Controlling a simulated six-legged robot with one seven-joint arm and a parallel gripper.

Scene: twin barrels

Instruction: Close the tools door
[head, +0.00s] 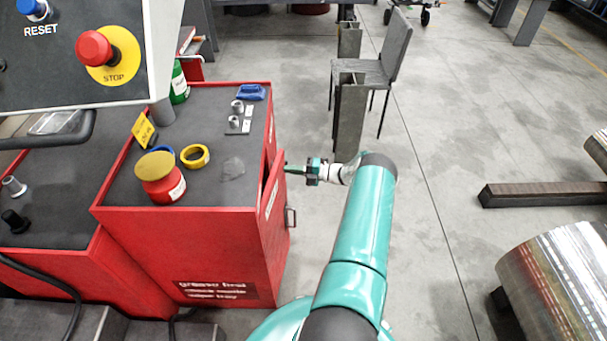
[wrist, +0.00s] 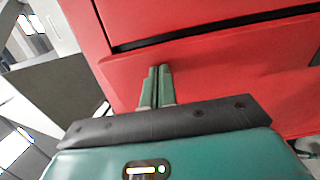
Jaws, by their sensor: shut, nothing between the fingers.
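The red tools cabinet (head: 180,235) stands left of centre in the head view. Its door (head: 273,205) is on the right side and carries a small metal handle (head: 291,216). A narrow dark gap shows between the door's top edge and the cabinet, so the door looks slightly ajar. My gripper (head: 287,170) is shut and empty at the door's upper far part. In the wrist view the closed fingertips (wrist: 158,72) point at the red door panel (wrist: 220,85), below a dark seam; I cannot tell whether they touch it.
On the cabinet top are a red jar (head: 160,180), a yellow ring (head: 195,156) and a blue item (head: 250,92). A control panel with a stop button (head: 97,48) overhangs at upper left. A grey chair (head: 375,70) stands behind.

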